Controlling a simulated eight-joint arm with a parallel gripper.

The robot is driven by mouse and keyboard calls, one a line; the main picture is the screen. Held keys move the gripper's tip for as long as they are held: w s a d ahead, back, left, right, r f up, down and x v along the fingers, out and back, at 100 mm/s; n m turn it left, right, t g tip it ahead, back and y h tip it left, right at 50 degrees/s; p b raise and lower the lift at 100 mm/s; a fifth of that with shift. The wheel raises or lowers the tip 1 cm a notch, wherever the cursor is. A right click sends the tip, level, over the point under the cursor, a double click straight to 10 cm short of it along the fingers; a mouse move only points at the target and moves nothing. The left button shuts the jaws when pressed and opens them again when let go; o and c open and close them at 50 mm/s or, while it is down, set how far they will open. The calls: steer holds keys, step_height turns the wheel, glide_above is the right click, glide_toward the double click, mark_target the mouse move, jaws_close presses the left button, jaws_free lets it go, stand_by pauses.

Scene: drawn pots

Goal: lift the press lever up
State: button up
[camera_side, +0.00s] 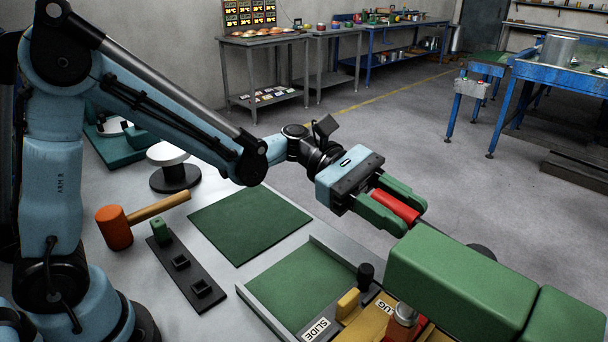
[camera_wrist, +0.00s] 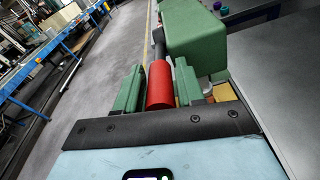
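The press is a large green block (camera_side: 460,285) at the lower right, with yellow and red parts under it. It also shows in the wrist view (camera_wrist: 193,38). The lever ends in a red cylindrical grip (camera_side: 396,207), and in the wrist view the red grip (camera_wrist: 160,85) sits at the end of a dark rod. My gripper (camera_side: 397,206) has its green fingers on both sides of the red grip, and they look closed against it. In the wrist view the fingers (camera_wrist: 158,88) flank it closely.
An open-topped tray (camera_side: 262,296) with a green floor stands left of the press, near labels reading SLIDE and a partly hidden word. A green mat (camera_side: 248,223), an orange mallet (camera_side: 117,228) and a black socketed strip (camera_side: 186,272) lie farther left.

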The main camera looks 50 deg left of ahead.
steer(key=shift+o, duration=1.1)
steer(key=shift+a, duration=0.15)
steer(key=a+r, duration=0.1)
steer(key=a, duration=1)
steer(key=shift+a+r, duration=0.3)
steer(key=shift+a, duration=0.05)
